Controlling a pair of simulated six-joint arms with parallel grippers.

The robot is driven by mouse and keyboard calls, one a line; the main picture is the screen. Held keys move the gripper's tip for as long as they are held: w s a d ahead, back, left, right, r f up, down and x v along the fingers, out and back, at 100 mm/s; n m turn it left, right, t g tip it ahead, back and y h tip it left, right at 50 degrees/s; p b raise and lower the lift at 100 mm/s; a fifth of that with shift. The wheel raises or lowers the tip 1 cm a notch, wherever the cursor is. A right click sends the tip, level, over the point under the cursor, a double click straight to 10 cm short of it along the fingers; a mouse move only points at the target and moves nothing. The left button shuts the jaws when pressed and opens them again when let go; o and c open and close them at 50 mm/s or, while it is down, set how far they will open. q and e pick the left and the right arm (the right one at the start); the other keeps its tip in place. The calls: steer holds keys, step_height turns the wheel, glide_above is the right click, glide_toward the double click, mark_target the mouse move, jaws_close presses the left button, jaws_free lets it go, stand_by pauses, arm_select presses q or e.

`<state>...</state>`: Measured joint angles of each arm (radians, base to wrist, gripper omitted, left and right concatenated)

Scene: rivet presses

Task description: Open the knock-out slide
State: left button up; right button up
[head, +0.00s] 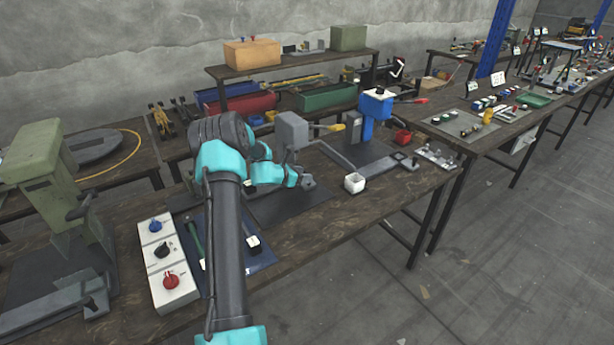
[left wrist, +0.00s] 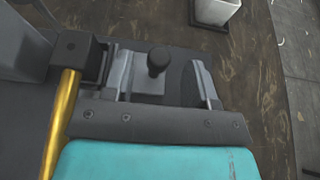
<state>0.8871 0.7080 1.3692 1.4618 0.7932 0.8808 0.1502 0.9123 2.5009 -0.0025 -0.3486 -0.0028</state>
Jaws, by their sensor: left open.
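A grey press (head: 293,131) with a yellow-tipped lever stands on a dark plate in the middle of the bench. My left gripper (head: 304,182) is low in front of this press; the arm hides part of the plate. In the left wrist view my left gripper (left wrist: 164,80) is open. A dark round knob (left wrist: 158,60), apparently that of the knock-out slide, stands between its two fingers, with gaps on both sides. The slide's body is mostly hidden, so I cannot tell its position. My right gripper is not in view.
A white square cup (head: 355,183) stands right of my left gripper, near the front edge. A control box (head: 165,265) and a green press (head: 45,170) are at left.

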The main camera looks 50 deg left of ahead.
arm_select(q)
steer(key=shift+x, duration=1.15)
jaws_close()
